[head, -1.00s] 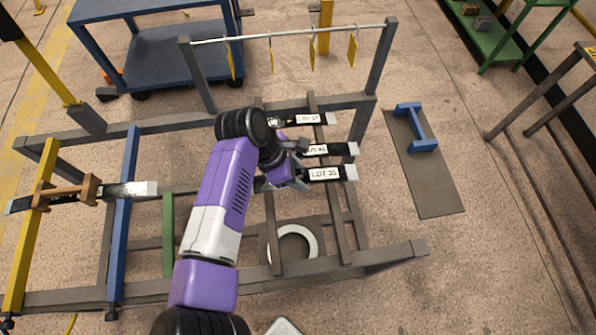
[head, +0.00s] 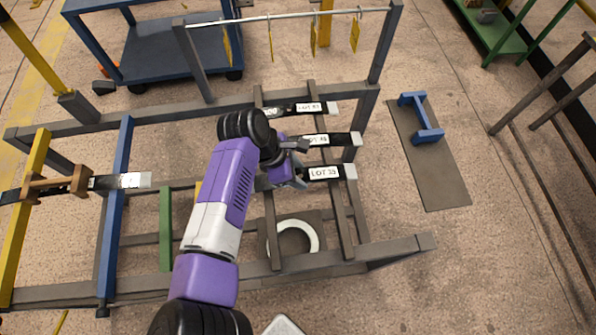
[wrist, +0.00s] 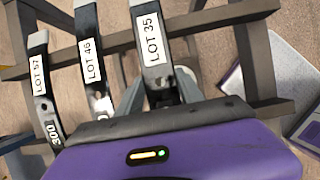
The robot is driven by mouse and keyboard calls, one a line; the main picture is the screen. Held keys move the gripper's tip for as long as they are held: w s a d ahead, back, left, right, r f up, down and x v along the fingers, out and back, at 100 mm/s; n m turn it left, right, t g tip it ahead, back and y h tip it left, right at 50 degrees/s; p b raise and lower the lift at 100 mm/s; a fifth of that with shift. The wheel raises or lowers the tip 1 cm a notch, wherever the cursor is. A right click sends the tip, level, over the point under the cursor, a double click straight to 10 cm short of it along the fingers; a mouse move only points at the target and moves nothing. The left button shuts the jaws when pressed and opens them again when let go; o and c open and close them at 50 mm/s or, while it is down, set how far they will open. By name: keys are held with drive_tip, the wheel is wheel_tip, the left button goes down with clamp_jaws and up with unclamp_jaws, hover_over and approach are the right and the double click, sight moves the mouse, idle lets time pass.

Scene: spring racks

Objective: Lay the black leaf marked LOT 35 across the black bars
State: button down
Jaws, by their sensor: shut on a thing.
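The black leaf marked LOT 35 (head: 350,172) has a white label and a pale end. In the head view it lies over the right dark bar (head: 341,222); the left dark bar (head: 270,235) runs beside it. Whether it touches the bars is unclear. My gripper (head: 298,180) is shut on this leaf near its left part. In the wrist view the fingers (wrist: 158,92) flank LOT 35 (wrist: 149,20), whose lower end is hidden by my gripper body. The leaves LOT 46 (head: 340,139) and one whose number reads like 57 (head: 290,108) lie beyond it.
A white ring (head: 315,236) lies below. Yellow tags (head: 270,40) hang from the rail behind.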

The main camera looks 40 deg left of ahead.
drive_tip(key=shift+f+b, duration=0.7)
drive_tip(key=shift+f, duration=0.15)
idle(0.4)
drive_tip(key=c, duration=0.7)
unclamp_jaws()
drive_tip(key=shift+f, duration=0.1)
drive_tip(key=shift+s, duration=0.1)
drive_tip(key=b+v, duration=0.1)
drive_tip(key=v, duration=0.7)
